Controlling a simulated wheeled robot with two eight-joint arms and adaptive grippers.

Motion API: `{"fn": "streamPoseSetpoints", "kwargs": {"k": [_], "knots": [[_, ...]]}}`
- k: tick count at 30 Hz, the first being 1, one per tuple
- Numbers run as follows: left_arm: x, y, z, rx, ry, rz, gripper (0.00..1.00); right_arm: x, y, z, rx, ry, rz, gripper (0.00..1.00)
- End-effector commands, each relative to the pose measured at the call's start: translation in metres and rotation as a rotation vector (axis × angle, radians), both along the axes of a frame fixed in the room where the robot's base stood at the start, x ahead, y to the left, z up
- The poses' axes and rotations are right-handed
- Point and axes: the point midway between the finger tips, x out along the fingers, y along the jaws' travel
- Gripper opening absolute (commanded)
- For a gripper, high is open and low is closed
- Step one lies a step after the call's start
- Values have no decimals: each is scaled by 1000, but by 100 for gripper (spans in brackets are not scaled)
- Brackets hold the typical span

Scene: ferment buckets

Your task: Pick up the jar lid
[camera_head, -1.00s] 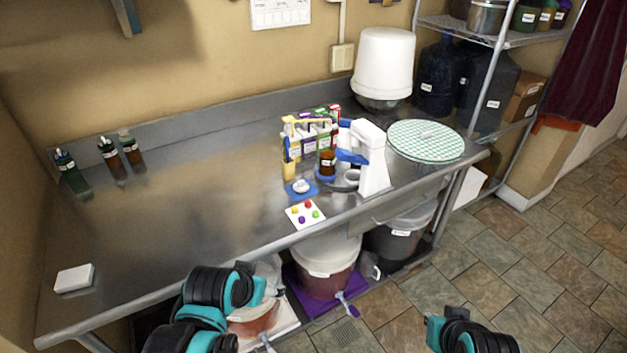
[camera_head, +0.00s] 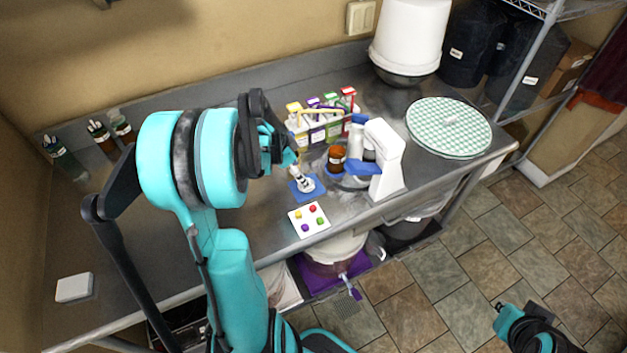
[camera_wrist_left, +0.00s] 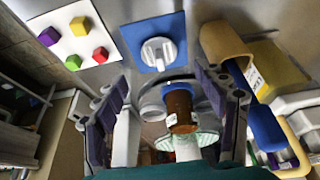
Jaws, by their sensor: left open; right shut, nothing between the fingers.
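A small white round piece with a raised grip, which looks like the jar lid (camera_head: 305,184), lies on a blue square mat (camera_head: 311,194) on the steel table. In the left wrist view, the lid (camera_wrist_left: 158,53) is upper centre on the mat (camera_wrist_left: 129,36). My left gripper (camera_head: 289,152) is just above and beside the lid, partly hidden by its own wrist. In the wrist view its fingers (camera_wrist_left: 163,82) are spread and empty, with the lid beyond the tips. An amber jar (camera_head: 337,158) stands right of the lid. My right gripper (camera_head: 501,308) is shut and empty over the floor.
A white card with coloured blocks (camera_head: 309,220) lies in front of the mat. A white stand mixer (camera_head: 386,158) and a rack of coloured cartons (camera_head: 320,125) stand close by. A checkered round board (camera_head: 449,127) is at the right. The left of the table is mostly clear.

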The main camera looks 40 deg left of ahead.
Motion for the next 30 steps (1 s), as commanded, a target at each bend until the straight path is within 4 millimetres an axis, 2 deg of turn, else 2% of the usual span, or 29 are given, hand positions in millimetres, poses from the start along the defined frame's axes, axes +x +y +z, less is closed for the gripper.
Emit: {"fn": "streamPoseSetpoints", "kwargs": {"k": [5,12,20,25,29,30], "knots": [[6,-3,-17,1,-1,-1,71,0,0,-8,0,0,0,0],[19,-11,-50,2,0,-1,71,0,0,-22,0,0,0,0],[21,-12,-53,1,1,1,71,0,0,-22,0,0,0,0],[21,-12,-53,2,0,2,29,0,0,-21,0,0,0,0],[21,-12,-53,2,0,2,27,0,0,-22,0,0,0,0],[21,-12,-53,2,0,2,24,0,0,-22,0,0,0,0]]}}
